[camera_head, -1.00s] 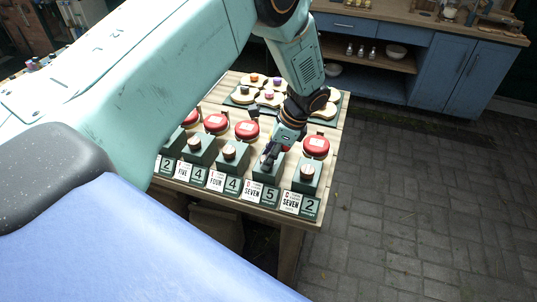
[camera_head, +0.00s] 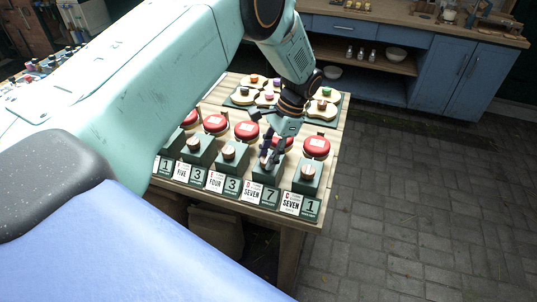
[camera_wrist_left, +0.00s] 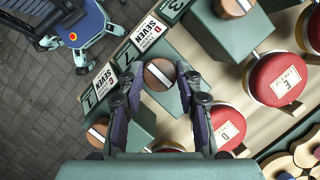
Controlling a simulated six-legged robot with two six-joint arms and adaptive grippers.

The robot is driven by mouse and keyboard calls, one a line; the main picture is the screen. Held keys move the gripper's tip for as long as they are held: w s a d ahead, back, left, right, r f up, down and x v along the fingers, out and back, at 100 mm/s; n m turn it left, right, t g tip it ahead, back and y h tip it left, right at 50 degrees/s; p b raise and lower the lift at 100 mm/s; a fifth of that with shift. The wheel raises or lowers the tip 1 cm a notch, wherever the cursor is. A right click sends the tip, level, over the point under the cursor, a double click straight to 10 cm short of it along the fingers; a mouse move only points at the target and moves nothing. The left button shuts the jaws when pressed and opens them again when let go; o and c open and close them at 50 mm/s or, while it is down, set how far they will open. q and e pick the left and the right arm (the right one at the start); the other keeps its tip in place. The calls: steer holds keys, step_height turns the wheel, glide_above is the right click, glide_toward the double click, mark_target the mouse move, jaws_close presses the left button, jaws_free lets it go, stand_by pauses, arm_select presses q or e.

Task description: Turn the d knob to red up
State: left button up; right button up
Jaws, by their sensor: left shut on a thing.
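The d knob (camera_wrist_left: 159,74) is a round wooden knob with a pale stripe across its top, on a green box behind the card marked D SEVEN (camera_wrist_left: 150,31). The number plate beside that card reads 7 (camera_wrist_left: 126,57). My left gripper (camera_wrist_left: 161,76) is over this box, its two dark fingers shut on opposite sides of the knob. In the head view the left gripper (camera_head: 268,158) comes down on the same box and mostly hides the knob. No red mark on the knob can be made out. My right gripper is not in view.
A red D button (camera_wrist_left: 226,127) sits just behind the box. Similar boxes with knobs stand close on both sides, including the C box (camera_head: 307,174) near the table's right end. A green tray with pale rounded pieces (camera_head: 322,110) lies farther back. Paved floor (camera_head: 420,190) is clear to the right.

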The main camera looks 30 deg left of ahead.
arm_select(q)
steer(key=shift+s+f, duration=0.1)
steer(key=o, duration=1.2)
steer(key=shift+c, duration=0.2)
steer(key=v, duration=1.2)
steer(key=shift+d, duration=0.1)
